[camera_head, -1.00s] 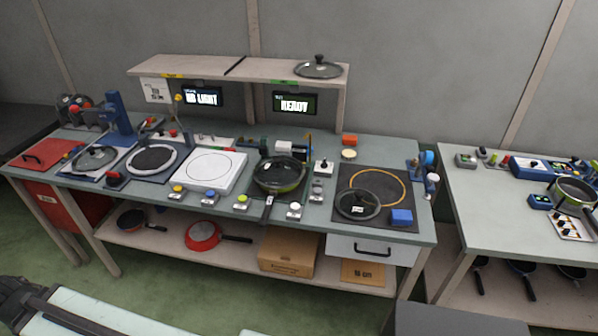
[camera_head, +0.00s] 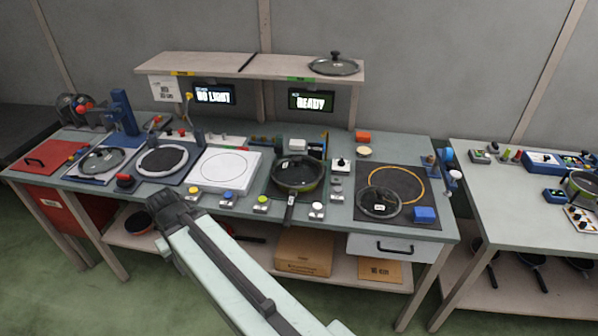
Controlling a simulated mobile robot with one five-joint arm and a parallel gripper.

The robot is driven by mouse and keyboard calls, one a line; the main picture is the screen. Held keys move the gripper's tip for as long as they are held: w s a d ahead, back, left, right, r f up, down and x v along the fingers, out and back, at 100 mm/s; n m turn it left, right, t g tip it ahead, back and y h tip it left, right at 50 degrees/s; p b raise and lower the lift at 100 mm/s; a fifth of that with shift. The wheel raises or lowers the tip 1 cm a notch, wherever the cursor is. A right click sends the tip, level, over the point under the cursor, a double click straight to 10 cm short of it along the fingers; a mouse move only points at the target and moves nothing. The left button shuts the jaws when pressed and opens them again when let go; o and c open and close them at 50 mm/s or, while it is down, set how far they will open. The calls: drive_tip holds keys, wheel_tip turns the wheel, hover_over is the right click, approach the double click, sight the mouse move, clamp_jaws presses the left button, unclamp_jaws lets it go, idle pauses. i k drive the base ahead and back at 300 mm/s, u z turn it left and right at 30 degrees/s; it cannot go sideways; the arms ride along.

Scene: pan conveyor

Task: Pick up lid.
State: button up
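Several glass lids are in view. One lid (camera_head: 333,65) with a dark knob lies on the right end of the raised shelf. Another lid (camera_head: 380,203) lies on the black mat at the right of the bench, partly over its yellow ring. A third lid (camera_head: 101,160) sits at the left station. A green pan (camera_head: 298,174) stands in the middle of the bench with its handle toward me. My pale arm reaches up from the bottom, its dark end in front of the bench's front edge. I see no gripper fingers, and nothing held shows.
A blue block (camera_head: 424,215) sits beside the lid on the mat. The shelf (camera_head: 215,65) stands above two screens, one reading READY. A white plate (camera_head: 225,170) and buttons line the bench. A second table (camera_head: 520,190) stands to the right, with a gap between.

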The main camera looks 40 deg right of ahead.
sight(294, 171)
drive_tip(key=z, duration=0.1)
drive_tip(key=i, duration=1)
drive_tip(key=u, duration=0.1)
